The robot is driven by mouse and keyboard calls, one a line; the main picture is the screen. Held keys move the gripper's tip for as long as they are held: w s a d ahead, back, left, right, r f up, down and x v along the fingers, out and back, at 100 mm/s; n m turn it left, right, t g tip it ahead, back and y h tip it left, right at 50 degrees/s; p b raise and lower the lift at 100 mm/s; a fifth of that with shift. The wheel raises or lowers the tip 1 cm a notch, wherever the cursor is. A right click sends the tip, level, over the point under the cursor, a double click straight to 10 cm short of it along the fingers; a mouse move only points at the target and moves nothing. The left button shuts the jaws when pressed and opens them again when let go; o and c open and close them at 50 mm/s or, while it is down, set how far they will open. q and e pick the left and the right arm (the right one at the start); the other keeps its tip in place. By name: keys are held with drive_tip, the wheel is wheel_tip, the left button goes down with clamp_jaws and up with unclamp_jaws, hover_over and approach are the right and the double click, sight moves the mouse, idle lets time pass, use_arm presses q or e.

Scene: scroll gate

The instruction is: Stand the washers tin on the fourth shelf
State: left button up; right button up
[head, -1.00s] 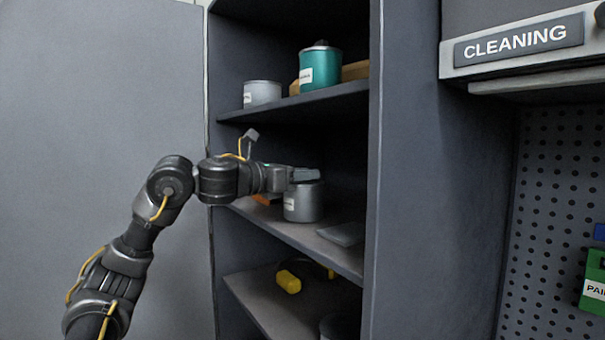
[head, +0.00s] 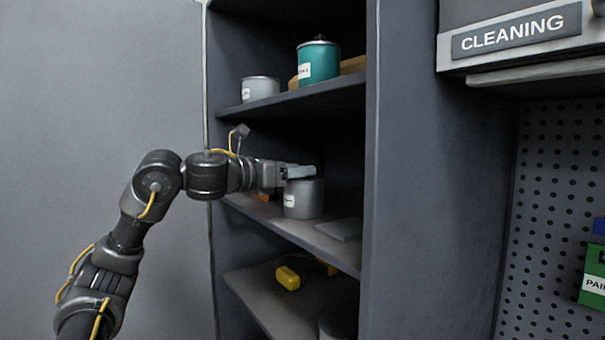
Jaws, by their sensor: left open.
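A grey tin (head: 304,200) with a small white label stands upright on the middle shelf (head: 285,229) in view. Its label is too small to read, so I cannot tell whether it is the washers tin. My left gripper (head: 300,172) is open at the top of this tin, its fingers pointing right across the rim. I cannot tell whether they touch it. Another light grey tin (head: 261,89) and a teal tin (head: 318,63) stand on the shelf above (head: 300,101). My right gripper is out of view.
The lower shelf (head: 262,291) holds a yellow item (head: 288,278) and a dark round container (head: 338,324). The cabinet's side wall (head: 415,200) bounds the right.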

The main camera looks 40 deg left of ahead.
use_arm(q)
drive_tip(key=b+v, duration=0.2)
drive_tip(key=v, duration=0.8)
drive_tip(key=shift+s, duration=0.1)
